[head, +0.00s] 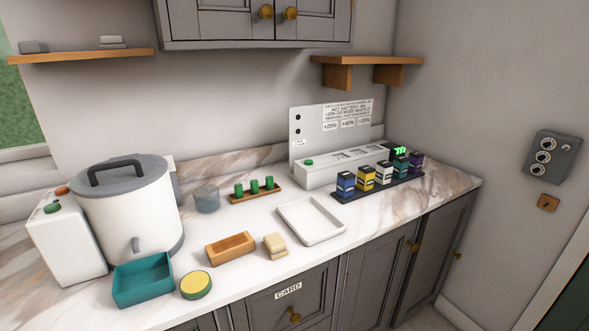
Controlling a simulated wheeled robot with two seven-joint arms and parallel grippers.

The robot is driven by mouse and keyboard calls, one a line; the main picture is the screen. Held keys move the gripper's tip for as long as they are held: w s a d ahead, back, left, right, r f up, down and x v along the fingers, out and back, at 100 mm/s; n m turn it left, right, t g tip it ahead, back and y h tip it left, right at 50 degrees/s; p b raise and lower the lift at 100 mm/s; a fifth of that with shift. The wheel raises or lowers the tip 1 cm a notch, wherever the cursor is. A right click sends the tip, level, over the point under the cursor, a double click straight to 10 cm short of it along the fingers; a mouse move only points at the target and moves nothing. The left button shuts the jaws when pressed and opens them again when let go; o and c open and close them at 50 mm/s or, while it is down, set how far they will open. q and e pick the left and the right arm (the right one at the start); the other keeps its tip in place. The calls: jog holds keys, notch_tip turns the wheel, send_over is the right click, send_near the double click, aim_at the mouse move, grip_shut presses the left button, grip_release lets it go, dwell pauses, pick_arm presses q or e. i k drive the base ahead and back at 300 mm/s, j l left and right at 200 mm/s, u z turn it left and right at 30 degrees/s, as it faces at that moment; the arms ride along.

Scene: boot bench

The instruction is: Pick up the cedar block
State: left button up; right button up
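Neither of my grippers shows in the head view.
A teal open box (143,281) and a round yellow-topped green tin (196,285) stand left of the wooden block. A large white pot (128,208) rises behind them. A white tray (311,221) lies to the right. Several coloured boxes (366,178) stand further right.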

aim_at(221, 252)
jog(key=i+l+u, duration=0.55)
jog(key=l+u, duration=0.25)
jog(key=i+l+u, duration=0.2)
jog(key=l+u, duration=0.2)
